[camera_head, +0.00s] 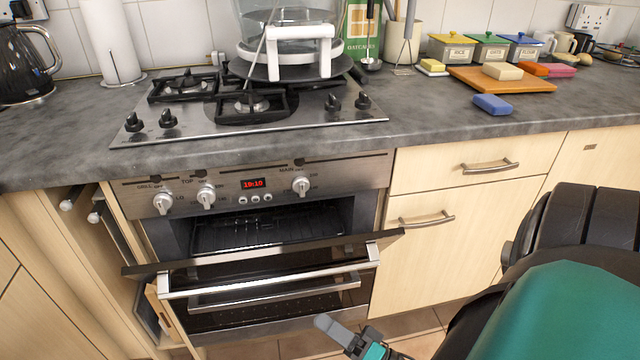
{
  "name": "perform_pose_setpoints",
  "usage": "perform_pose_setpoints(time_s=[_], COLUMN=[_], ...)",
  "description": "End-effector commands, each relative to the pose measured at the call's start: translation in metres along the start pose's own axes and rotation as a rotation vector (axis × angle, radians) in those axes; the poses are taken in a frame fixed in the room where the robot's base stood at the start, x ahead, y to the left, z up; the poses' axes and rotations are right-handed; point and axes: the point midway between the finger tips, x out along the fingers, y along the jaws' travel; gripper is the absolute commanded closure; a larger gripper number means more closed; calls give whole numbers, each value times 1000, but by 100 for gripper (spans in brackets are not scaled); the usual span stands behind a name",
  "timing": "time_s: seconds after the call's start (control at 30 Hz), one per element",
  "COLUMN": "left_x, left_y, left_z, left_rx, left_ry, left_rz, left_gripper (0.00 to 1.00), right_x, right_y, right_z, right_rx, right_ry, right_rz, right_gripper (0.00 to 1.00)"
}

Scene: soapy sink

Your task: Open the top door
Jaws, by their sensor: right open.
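The top oven door (300,252) is hinged down and stands partly open, tilted outward. Its long silver handle (265,280) runs across the front. Behind it the top oven cavity (270,225) shows, with a wire rack inside. The lower oven door (240,313) is below, partly hidden by the top door, and looks shut. My right gripper (346,334) is at the bottom of the head view, below and apart from the top door's handle. It is open and empty. My left gripper is not in view.
A gas hob (250,105) sits on the grey worktop (440,122) above the oven. Drawers with handles (427,218) are to the right. A narrow pull-out unit (118,225) stands partly open at the left. My right arm fills the lower right.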

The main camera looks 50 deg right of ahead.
Motion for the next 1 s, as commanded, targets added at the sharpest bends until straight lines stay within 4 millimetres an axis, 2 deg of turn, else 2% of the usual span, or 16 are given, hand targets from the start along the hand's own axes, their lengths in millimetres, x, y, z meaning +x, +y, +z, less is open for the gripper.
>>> perform_pose_setpoints(time_s=[0.5, 1.0], left_x=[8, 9], left_y=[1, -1], left_z=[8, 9], left_rx=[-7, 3], left_ry=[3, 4], left_rz=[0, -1], left_gripper=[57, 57], right_x=[-36, -40], right_y=[2, 2], right_z=[0, 0], right_rx=[0, 0], right_ry=[0, 0], right_rz=[1, 0], right_gripper=[49, 49])
